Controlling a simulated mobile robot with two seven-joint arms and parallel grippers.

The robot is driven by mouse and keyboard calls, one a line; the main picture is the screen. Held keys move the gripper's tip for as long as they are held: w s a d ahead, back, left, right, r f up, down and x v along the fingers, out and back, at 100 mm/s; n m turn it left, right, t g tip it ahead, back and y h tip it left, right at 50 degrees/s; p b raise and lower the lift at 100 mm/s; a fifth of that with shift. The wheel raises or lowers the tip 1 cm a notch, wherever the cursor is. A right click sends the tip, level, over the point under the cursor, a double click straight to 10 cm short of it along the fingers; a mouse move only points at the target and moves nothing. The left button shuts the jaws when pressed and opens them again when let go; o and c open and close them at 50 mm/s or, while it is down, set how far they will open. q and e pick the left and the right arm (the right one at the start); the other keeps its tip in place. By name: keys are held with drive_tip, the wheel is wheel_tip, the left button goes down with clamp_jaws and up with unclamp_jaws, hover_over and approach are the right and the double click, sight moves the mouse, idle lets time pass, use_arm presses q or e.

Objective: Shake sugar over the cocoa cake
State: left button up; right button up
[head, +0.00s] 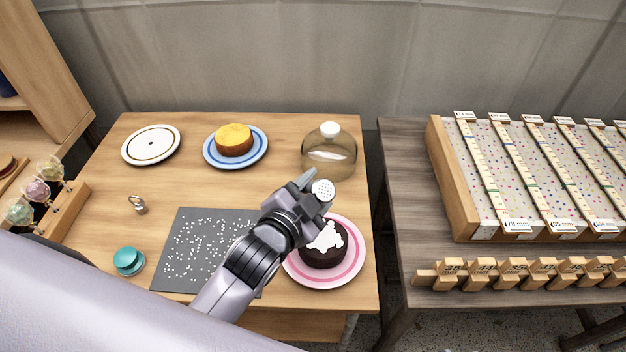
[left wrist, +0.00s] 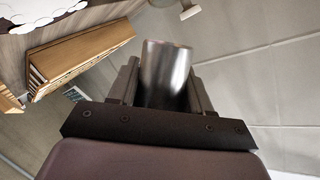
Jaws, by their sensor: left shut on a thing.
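The dark cocoa cake (head: 323,257) sits on a pink-rimmed plate (head: 299,276) at the table's front right. A white patch covers part of its top. My left gripper (head: 308,196) is shut on the sugar shaker (head: 323,190). The shaker is tipped, its white perforated top facing the head camera, above and behind the cake. In the left wrist view the shaker (left wrist: 166,72) shows as a shiny metal cylinder between the fingers. My right gripper is not in view.
A glass dome (head: 329,158) stands behind the shaker. A dark speckled mat (head: 190,278), teal knob (head: 128,260) and metal ring (head: 138,204) lie left.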

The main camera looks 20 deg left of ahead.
sight(321, 183)
use_arm(q)
drive_tip(key=shift+s+d+r+n+p, duration=0.15)
drive_tip(key=shift+r+n+p, duration=0.15)
drive_tip(key=shift+r+p, duration=0.4)
drive_tip(key=shift+d+r+n+g+h, duration=0.25)
drive_tip(key=shift+r+n+g+h, duration=0.05)
drive_tip(key=shift+r+n+h, duration=0.15)
drive_tip(key=shift+s+d+r+n, duration=0.15)
drive_tip(key=shift+d+r+n, duration=0.05)
drive_tip(key=shift+r+n, duration=0.2)
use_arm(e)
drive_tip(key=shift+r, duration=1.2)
